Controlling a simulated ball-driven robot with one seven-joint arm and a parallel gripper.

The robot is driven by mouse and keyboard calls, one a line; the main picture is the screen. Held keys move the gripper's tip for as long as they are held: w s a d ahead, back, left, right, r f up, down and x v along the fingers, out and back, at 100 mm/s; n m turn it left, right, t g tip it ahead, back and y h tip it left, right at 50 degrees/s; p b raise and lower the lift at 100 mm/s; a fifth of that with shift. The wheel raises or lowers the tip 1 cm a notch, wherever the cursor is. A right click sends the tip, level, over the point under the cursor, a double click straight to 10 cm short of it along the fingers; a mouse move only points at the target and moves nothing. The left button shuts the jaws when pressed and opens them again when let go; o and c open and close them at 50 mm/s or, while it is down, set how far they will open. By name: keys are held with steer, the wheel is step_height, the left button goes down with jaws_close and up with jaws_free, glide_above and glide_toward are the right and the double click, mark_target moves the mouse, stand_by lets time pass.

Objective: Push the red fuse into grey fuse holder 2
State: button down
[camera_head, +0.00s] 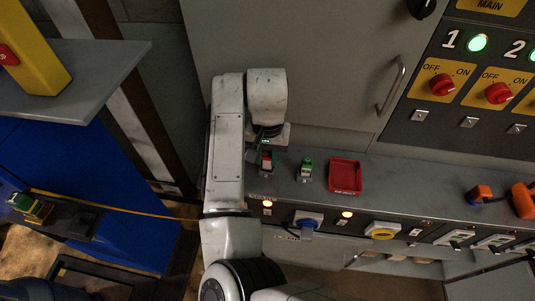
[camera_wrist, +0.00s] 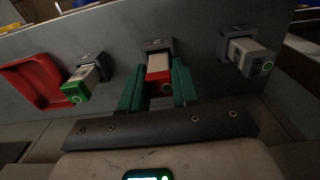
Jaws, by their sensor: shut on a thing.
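The red fuse (camera_wrist: 159,80), with a pale body and a red end with a ring mark, is in the middle of the wrist view. My gripper (camera_wrist: 158,92) has green fingers on both sides of its red end and is shut on it. The fuse's pale body meets the mouth of the middle grey fuse holder (camera_wrist: 157,45); how deep it sits I cannot tell. The holder's number is not readable. In the head view my gripper (camera_head: 267,150) is above the shelf, and its hand partly hides the fuse.
A green-ended fuse (camera_wrist: 80,85) stands in a holder to the left, and a grey fuse (camera_wrist: 250,58) stands to the right. A red tray (camera_head: 345,176) lies beside the green fuse. Orange objects (camera_head: 522,200) lie at the shelf's right. A cabinet door handle (camera_head: 391,87) is behind.

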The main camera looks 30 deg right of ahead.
steer(key=shift+f, duration=0.55)
steer(key=c, duration=0.8)
jaws_free()
steer(key=shift+o, duration=0.2)
step_height(320, 180, up, 11)
steer(key=shift+f+p, duration=0.1)
steer(key=shift+p, duration=0.35)
